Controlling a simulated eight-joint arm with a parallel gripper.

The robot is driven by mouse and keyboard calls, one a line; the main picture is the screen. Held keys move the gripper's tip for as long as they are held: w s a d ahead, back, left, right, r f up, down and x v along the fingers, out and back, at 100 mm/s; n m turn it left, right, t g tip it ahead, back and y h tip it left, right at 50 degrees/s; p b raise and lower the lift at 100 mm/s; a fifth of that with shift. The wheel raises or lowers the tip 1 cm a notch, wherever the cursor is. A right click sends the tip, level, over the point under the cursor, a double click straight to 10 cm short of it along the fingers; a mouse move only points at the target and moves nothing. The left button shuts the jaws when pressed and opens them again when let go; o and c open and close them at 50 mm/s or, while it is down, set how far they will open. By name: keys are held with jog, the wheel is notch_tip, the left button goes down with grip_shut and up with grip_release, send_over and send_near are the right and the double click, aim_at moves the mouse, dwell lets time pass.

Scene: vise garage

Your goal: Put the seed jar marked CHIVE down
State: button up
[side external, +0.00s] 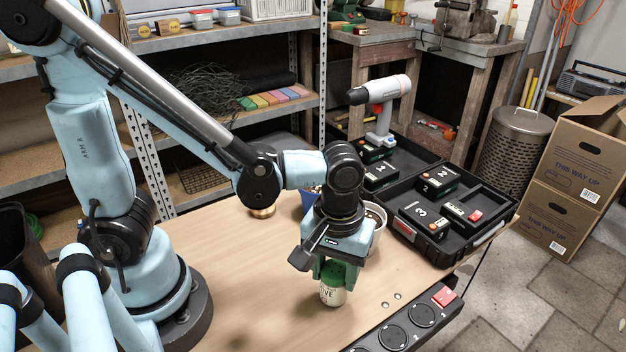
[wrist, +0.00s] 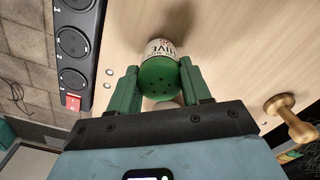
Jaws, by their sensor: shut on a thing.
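The seed jar (side external: 333,295) has a green lid and a pale label; in the side view only the end of its name, "VE", is readable. My gripper (side external: 334,270) points down and is shut on the jar's lid, a green finger on each side. The gripper also shows in the wrist view (wrist: 159,84). The jar is upright at the wooden table (side external: 245,290); I cannot tell whether its base touches it.
A black power strip (side external: 408,325) with a red switch lies along the front edge. A blue pot (side external: 309,198) and a pale container (side external: 377,222) stand close behind my gripper. A brass piece (wrist: 291,117) stands on the table. An open black tool case (side external: 440,205) is at right.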

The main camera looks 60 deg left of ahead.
aim_at(335, 268)
jog(key=shift+f, duration=0.15)
jog(key=o, duration=1.1)
notch_tip(335, 268, up, 12)
jog(key=w+a+f+m+t, duration=0.2)
jog(key=a+m+t, duration=0.4)
jog(key=a, duration=0.5)
jog(key=shift+w+a+m+t, duration=0.4)
jog(key=shift+w+t, duration=0.2)
jog(key=shift+w, duration=0.1)
jog(key=shift+f, duration=0.1)
